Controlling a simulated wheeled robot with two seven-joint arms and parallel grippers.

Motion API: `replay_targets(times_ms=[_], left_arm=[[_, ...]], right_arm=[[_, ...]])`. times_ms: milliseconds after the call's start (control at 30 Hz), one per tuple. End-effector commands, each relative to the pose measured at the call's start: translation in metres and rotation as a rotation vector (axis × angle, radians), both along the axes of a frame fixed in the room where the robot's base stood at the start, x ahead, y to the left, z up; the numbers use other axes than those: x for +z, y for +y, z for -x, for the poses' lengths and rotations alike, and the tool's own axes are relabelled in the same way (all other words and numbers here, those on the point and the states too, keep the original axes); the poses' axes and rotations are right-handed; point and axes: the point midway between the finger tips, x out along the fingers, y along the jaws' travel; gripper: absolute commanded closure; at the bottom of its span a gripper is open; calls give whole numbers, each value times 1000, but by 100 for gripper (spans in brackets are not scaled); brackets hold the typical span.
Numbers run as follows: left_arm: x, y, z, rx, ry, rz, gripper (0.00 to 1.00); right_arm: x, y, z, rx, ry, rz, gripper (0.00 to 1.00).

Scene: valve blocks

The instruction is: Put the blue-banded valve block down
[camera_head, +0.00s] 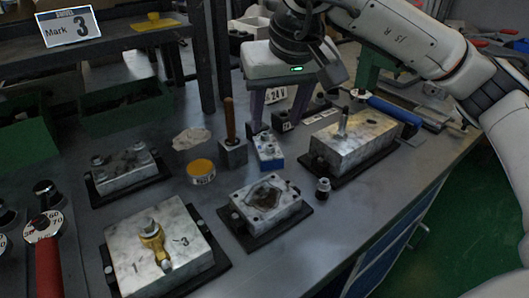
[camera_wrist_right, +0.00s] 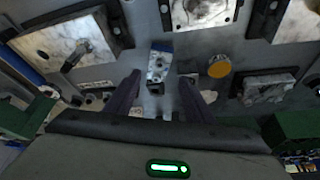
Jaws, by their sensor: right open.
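The blue-banded valve block (camera_head: 268,150) is a small grey metal block with a blue band low on its side. It stands upright on the grey bench in the head view. In the right wrist view the block (camera_wrist_right: 158,66) shows between and just beyond the fingertips. My right gripper (camera_head: 272,124) is open, pointing down behind and above the block, with a clear gap on each side in the wrist view (camera_wrist_right: 160,82). Whether the fingers touch the block I cannot tell, but no grip shows. My left gripper is not in view.
Beside the block stand a wooden-handled tool (camera_head: 231,140) and a yellow-lidded tin (camera_head: 201,171). A large metal block with a post (camera_head: 352,143) is at right. A fixture with a cavity (camera_head: 266,203) lies in front. Open bench lies at the front right.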

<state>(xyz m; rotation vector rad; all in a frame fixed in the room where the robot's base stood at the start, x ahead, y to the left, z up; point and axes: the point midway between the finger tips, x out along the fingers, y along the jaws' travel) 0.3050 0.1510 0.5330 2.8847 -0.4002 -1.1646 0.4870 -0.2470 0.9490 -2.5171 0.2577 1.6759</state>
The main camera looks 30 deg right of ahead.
Motion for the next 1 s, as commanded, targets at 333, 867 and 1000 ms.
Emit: replay_targets(times_ms=[333, 867, 1000], left_arm=[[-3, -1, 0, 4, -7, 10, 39], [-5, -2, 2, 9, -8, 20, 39], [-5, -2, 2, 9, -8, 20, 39]], right_arm=[[-44, -4, -16, -2, 4, -4, 51], [-85, -8, -34, 0, 3, -6, 51], [-85, -8, -33, 0, 3, -6, 65]])
